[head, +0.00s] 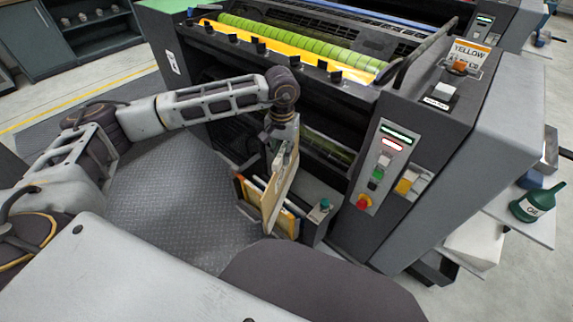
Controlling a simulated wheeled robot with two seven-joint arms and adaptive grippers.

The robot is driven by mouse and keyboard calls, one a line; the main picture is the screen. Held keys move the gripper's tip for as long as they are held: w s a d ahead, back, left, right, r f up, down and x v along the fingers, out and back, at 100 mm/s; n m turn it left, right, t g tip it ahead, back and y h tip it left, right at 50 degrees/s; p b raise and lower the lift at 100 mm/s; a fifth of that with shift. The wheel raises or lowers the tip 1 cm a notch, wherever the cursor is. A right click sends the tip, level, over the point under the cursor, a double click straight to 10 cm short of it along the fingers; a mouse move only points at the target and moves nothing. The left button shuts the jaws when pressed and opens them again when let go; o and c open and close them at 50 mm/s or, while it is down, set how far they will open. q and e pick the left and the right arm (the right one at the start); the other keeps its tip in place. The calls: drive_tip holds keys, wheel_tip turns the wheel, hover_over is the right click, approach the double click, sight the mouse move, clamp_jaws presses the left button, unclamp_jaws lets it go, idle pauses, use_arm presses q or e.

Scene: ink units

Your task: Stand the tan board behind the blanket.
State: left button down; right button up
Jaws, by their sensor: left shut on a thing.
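The tan board (273,203) is upright and slightly tilted in front of the press. My left gripper (284,152) is shut on its upper end, with the arm reaching in from the left. The board's lower part overlaps a low rack (318,212) at the foot of the press; I cannot tell whether they touch. A thin sheet with a pale edge and orange face (287,221) stands in this rack, partly hidden by the board. I cannot tell for sure whether this sheet is the blanket. My right gripper is not in view.
The press (345,140) stands close behind the rack, with a green-striped roller (290,42) on top. Its control panel (385,160) is to the right. A green bottle (538,203) stands on a shelf at far right. The ridged floor plate (170,205) is clear at left.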

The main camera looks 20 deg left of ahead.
use_arm(q)
drive_tip(key=n, duration=0.4)
drive_tip(key=f+n, duration=0.1)
drive_tip(key=n, duration=0.1)
drive_tip(key=shift+w+d+f, duration=0.1)
drive_tip(key=shift+w+d, duration=0.05)
drive_tip(key=shift+w, duration=0.2)
drive_tip(key=n, duration=0.4)
drive_tip(key=f+n, duration=0.1)
drive_tip(key=n, duration=0.1)
drive_tip(key=shift+w+f+n, duration=0.1)
drive_tip(key=shift+w+n, duration=0.2)
drive_tip(key=shift+n, duration=0.1)
drive_tip(key=n, duration=0.4)
drive_tip(key=f+n, duration=0.1)
drive_tip(key=n, duration=0.1)
drive_tip(key=shift+w+f, duration=0.1)
drive_tip(key=shift+w, duration=0.15)
drive_tip(key=f+n, duration=0.1)
drive_tip(key=n, duration=0.3)
drive_tip(key=a+f+n, duration=0.1)
drive_tip(key=n, duration=0.3)
drive_tip(key=f+n, duration=0.1)
drive_tip(key=n, duration=0.4)
drive_tip(key=shift+w+a, duration=0.15)
drive_tip(key=shift+w, duration=0.05)
drive_tip(key=a+f+n, duration=0.3)
drive_tip(key=f+n, duration=0.2)
drive_tip(key=n, duration=1.2)
drive_tip(key=shift+s, duration=0.4)
